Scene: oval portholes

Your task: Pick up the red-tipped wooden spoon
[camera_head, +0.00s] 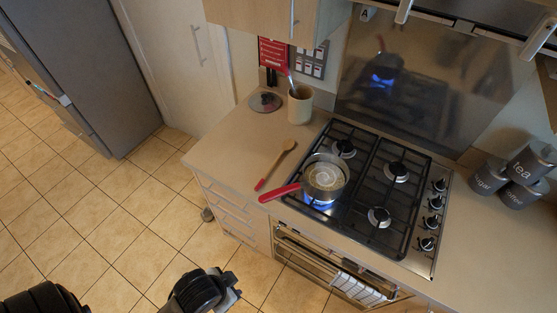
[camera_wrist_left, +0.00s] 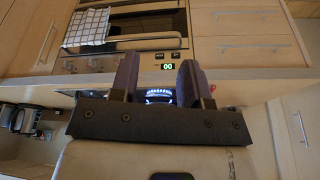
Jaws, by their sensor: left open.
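The wooden spoon (camera_head: 277,163) lies on the worktop left of the hob, its red tip towards the front edge and its bowl towards the back. My left gripper (camera_head: 228,290) is at the bottom of the head view, in front of the counter and apart from the spoon. In the left wrist view my left gripper (camera_wrist_left: 156,82) has its two fingers spread with nothing held between them. The spoon cannot be clearly made out there. My right gripper is not in view.
A pan (camera_head: 325,178) with a red handle (camera_head: 279,193) sits over a blue flame on the hob (camera_head: 378,192), close to the spoon. A utensil pot (camera_head: 300,105) and a lid (camera_head: 266,102) stand behind it. The worktop (camera_head: 222,150) left of the spoon is clear.

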